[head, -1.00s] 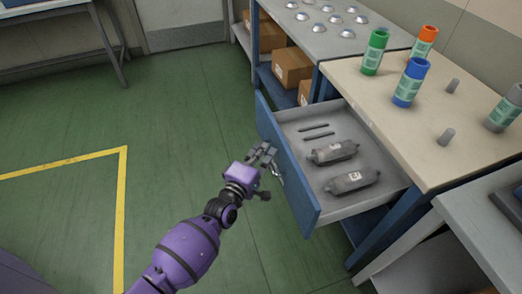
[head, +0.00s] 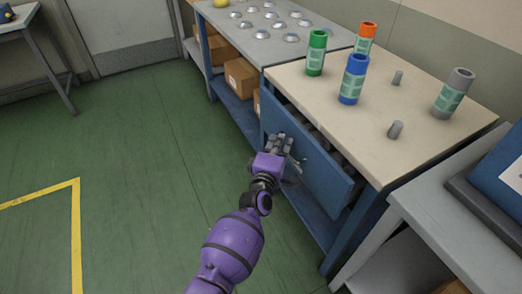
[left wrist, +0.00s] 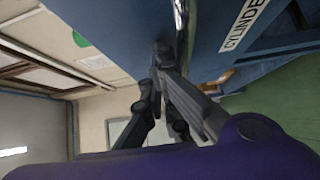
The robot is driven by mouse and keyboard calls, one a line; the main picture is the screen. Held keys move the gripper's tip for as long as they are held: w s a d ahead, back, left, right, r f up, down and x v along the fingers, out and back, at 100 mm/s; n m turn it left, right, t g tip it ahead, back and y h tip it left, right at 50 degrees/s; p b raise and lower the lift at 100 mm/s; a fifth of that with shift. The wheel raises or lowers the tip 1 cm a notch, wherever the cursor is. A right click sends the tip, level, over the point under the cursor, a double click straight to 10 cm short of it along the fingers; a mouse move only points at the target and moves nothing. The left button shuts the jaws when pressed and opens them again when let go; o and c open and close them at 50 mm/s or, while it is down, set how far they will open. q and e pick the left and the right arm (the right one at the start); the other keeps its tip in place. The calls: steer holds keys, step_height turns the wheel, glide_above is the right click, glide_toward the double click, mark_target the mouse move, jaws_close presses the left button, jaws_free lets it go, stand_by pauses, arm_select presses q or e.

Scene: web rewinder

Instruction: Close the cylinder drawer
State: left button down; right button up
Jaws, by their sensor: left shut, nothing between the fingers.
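The cylinder drawer (head: 308,160) has a blue front and sits under the beige-topped bench (head: 395,105). In the left wrist view the fingertips (left wrist: 163,48) are close against the blue front, by a label reading "CYLINDE" (left wrist: 243,25). I cannot tell whether they touch. My right gripper is not in view.
Green (head: 316,52), blue (head: 354,79), orange (head: 365,37) and grey (head: 453,93) cylinders and two grey pegs stand on the bench top. A grey table (head: 265,45) with metal domes adjoins it. Green floor to the left is clear.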

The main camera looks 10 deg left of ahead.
mark_target(293, 137)
arm_select(q)
steer(key=w+d, duration=0.1)
steer(key=w+d+b, duration=0.1)
steer(key=d, duration=0.2)
steer(key=shift+w+d+r, duration=0.1)
steer(key=shift+w+d, duration=0.05)
steer(key=shift+w, duration=0.25)
steer(key=shift+r, duration=0.15)
